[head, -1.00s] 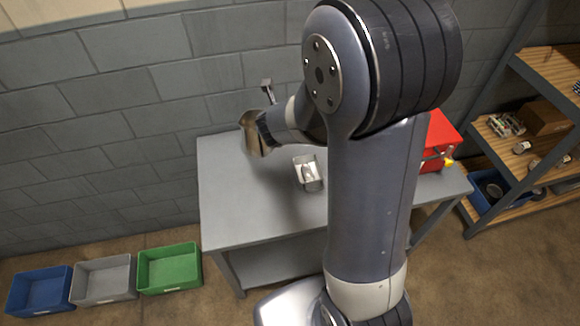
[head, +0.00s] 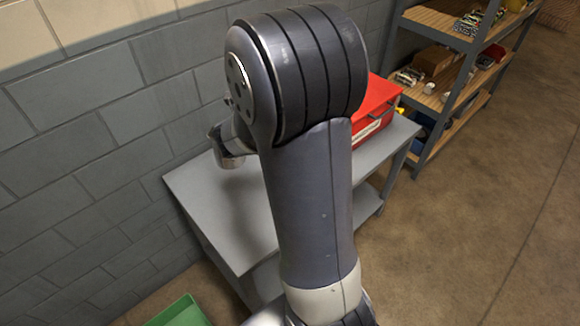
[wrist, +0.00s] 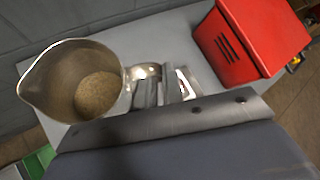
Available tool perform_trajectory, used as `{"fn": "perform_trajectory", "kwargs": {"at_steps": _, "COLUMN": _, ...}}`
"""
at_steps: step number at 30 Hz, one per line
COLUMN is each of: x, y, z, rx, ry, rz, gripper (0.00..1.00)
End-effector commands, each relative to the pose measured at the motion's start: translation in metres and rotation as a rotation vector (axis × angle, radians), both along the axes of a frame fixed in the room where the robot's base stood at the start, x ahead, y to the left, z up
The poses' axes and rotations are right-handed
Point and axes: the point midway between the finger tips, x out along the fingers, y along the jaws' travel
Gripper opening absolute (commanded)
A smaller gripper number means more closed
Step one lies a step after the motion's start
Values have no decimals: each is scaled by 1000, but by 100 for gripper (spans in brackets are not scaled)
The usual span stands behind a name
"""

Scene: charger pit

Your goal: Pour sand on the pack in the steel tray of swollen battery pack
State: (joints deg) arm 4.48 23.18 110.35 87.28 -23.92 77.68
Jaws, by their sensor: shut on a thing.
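A steel jug (wrist: 52,88) with sand (wrist: 97,93) in its bottom shows at the left of the wrist view, its open mouth facing the camera. My gripper (wrist: 150,84) is shut on the jug's handle and holds the jug over the bench. In the head view the jug (head: 228,158) shows left of my arm, above the bench's back left part. A small part of the steel tray (wrist: 187,84) seems to show behind my fingers, with a pale thing in it. My arm hides the tray in the head view, and the battery pack cannot be made out.
A red box (head: 372,107) stands on the right part of the grey bench (head: 205,192); it also shows in the wrist view (wrist: 252,40). A block wall rises close behind. A shelf rack (head: 455,75) stands at the right. A green bin (head: 180,313) is on the floor.

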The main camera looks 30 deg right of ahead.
Motion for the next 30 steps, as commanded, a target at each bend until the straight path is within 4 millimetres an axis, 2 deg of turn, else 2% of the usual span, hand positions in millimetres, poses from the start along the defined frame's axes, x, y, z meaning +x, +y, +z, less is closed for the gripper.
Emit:
{"fn": "perform_trajectory", "kwargs": {"at_steps": 1, "x": -6, "y": -23, "z": -14, "rx": 0, "ry": -5, "rz": -61, "gripper": 0}}
{"fn": "perform_trajectory", "kwargs": {"at_steps": 6, "x": -32, "y": -89, "z": -34, "rx": 1, "ry": -8, "rz": -252, "gripper": 0}}
{"fn": "perform_trajectory", "kwargs": {"at_steps": 12, "x": -75, "y": -160, "z": -58, "rx": 7, "ry": -9, "rz": -475, "gripper": 0}}
{"fn": "perform_trajectory", "kwargs": {"at_steps": 15, "x": -99, "y": -189, "z": -69, "rx": 12, "ry": -5, "rz": -577, "gripper": 0}}
{"fn": "perform_trajectory", "kwargs": {"at_steps": 21, "x": -136, "y": -227, "z": -84, "rx": 20, "ry": -1, "rz": -722, "gripper": 0}}
{"fn": "perform_trajectory", "kwargs": {"at_steps": 25, "x": -148, "y": -237, "z": -86, "rx": 24, "ry": 1, "rz": -765, "gripper": 0}}
{"fn": "perform_trajectory", "kwargs": {"at_steps": 30, "x": -151, "y": -239, "z": -86, "rx": 25, "ry": 1, "rz": -777, "gripper": 0}}
